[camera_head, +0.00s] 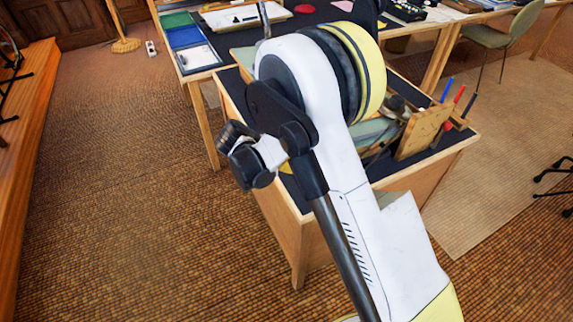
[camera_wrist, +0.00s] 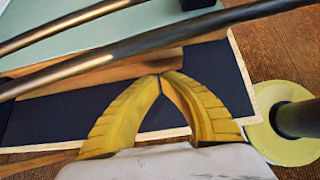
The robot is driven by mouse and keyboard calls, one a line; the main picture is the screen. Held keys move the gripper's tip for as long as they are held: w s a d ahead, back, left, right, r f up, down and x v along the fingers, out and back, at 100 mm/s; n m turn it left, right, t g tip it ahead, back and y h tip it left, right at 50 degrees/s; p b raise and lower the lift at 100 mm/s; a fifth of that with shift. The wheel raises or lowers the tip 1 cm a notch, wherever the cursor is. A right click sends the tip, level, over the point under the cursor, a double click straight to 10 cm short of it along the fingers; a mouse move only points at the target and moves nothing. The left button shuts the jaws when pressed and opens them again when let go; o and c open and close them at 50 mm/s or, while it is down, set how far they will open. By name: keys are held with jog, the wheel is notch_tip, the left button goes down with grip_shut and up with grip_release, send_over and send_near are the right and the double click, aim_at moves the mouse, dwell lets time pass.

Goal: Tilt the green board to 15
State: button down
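The green board is a pale green panel (camera_wrist: 120,32) across the upper left of the wrist view. In the head view only parts of a pale green surface (camera_head: 372,132) show behind my arm, so its tilt cannot be read. Two dark round bars (camera_wrist: 100,68) cross in front of the board in the wrist view. My gripper (camera_wrist: 160,76) has yellow ribbed fingers whose tips meet, with nothing visible between them. The tips appear over or near a wooden strip beside the bars; contact cannot be told. In the head view my arm hides the gripper.
The dark-topped wooden table (camera_head: 455,150) stands under the board. A wooden holder (camera_head: 424,130) and blue and red pens sit at its right. Another table (camera_head: 228,72) with trays is behind it, a green chair (camera_head: 492,36) at upper right.

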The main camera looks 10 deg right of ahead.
jog(key=shift+d+r+b, duration=0.1)
jog(key=shift+r+b, duration=0.25)
jog(key=shift+r, duration=1.75)
